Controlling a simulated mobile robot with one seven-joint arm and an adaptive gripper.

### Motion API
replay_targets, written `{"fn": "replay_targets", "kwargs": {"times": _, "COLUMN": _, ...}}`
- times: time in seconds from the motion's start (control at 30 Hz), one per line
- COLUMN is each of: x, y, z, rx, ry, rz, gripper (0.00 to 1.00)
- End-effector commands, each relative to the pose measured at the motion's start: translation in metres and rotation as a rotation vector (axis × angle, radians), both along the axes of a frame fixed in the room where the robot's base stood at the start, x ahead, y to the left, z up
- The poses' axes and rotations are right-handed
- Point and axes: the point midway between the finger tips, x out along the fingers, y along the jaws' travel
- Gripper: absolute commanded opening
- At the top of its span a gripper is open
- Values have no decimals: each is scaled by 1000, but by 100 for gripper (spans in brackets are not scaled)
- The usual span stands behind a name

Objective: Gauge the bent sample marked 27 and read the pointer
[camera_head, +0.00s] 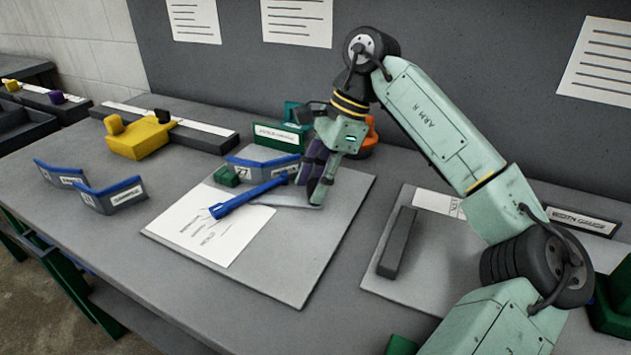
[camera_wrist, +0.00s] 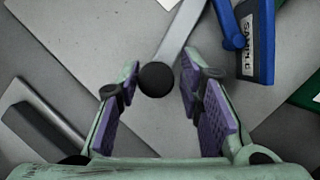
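A bent blue sample (camera_head: 262,165) with a number that looks like 27 stands at the back of a grey gauge board (camera_head: 285,265). The blue pointer (camera_head: 250,195) lies in front of it, its tip over the white scale sheet (camera_head: 212,232). In the wrist view, the sample (camera_wrist: 258,45) stands at upper right beside the blue pointer (camera_wrist: 227,25). A metal strip (camera_wrist: 180,32) ends in a round black knob (camera_wrist: 156,79). My gripper (camera_head: 318,198) is open above the board's right side. In the wrist view, the knob appears between the fingers of my gripper (camera_wrist: 160,88), closer to the left one; contact is unclear.
Two bent blue samples (camera_head: 60,174) (camera_head: 112,195) stand on the left bench. A yellow block (camera_head: 140,138) sits behind them. A small green block (camera_head: 226,176) is by the pointer. A second board (camera_head: 425,270) with a dark bar (camera_head: 397,243) lies to the right.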

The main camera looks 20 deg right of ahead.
Motion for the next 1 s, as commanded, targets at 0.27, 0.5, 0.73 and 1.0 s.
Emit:
{"fn": "replay_targets", "kwargs": {"times": 0.27, "x": -1, "y": 1, "z": -1, "rx": 1, "ry": 4, "rz": 3, "gripper": 45}}
{"fn": "replay_targets", "kwargs": {"times": 0.5, "x": -1, "y": -1, "z": 5, "rx": 1, "ry": 5, "rz": 3, "gripper": 45}}
{"fn": "replay_targets", "kwargs": {"times": 0.73, "x": 0, "y": -17, "z": 43, "rx": 0, "ry": 3, "rz": 1, "gripper": 45}}
{"fn": "replay_targets", "kwargs": {"times": 1.0, "x": 1, "y": -37, "z": 92, "rx": -3, "ry": 4, "rz": -2, "gripper": 45}}
